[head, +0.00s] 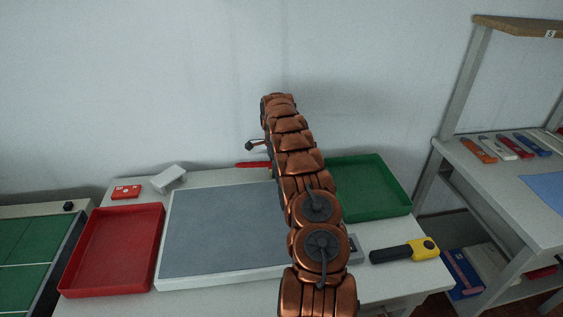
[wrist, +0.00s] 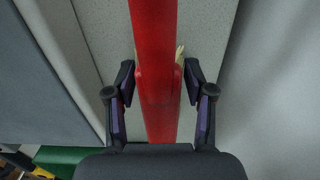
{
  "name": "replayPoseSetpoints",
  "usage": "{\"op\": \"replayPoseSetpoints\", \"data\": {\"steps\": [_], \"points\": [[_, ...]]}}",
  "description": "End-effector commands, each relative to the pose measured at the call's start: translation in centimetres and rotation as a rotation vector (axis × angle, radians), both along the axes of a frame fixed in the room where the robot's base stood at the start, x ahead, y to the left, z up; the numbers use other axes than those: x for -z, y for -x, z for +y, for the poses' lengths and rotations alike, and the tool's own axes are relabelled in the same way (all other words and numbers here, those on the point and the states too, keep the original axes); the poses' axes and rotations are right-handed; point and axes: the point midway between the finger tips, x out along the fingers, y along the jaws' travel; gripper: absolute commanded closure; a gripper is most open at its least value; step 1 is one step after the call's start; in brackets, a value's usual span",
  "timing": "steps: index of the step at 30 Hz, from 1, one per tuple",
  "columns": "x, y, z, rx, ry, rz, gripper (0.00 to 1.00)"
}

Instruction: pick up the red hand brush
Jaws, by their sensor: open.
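The red hand brush (wrist: 157,90) runs up and down through the middle of the wrist view, with a little of its pale bristles showing at its right side. In the head view a red end of it (head: 252,164) shows at the back of the table, left of my arm; the rest is hidden behind the arm. My gripper (wrist: 160,72) is open, with one finger on each side of the brush. Gaps show between the fingers and the brush, though the height above it is hard to judge. In the head view my arm hides the gripper.
A grey mat (head: 220,230) lies mid-table, between a red tray (head: 68,277) and a green tray (head: 398,205). A yellow and black tool (head: 424,248) lies front right. A white block (head: 168,179) and a red box (head: 126,192) stand back left. The wall is close behind.

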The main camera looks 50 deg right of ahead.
Motion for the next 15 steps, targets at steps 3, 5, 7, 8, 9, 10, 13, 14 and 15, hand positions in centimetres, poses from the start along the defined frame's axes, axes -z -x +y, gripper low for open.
{"op": "replayPoseSetpoints", "data": {"steps": [3,5,7,8,9,10,13,14,15], "points": [[0.33,0.02,0.01,0.001,-0.001,-0.001,0.47],[0.36,0.01,0.01,0.001,-0.001,-0.001,0.47],[0.34,0.02,0.01,0.001,0.0,0.0,0.47],[0.35,0.02,0.01,0.001,0.0,0.0,0.47],[0.34,0.01,0.01,0.001,0.0,0.0,0.5],[0.34,0.02,0.02,0.001,0.0,0.0,0.53],[0.34,0.02,0.03,0.0,-0.001,0.001,0.64],[0.33,0.01,0.03,0.0,-0.001,0.001,0.67],[0.33,0.01,0.03,0.0,-0.001,0.001,0.71]]}}
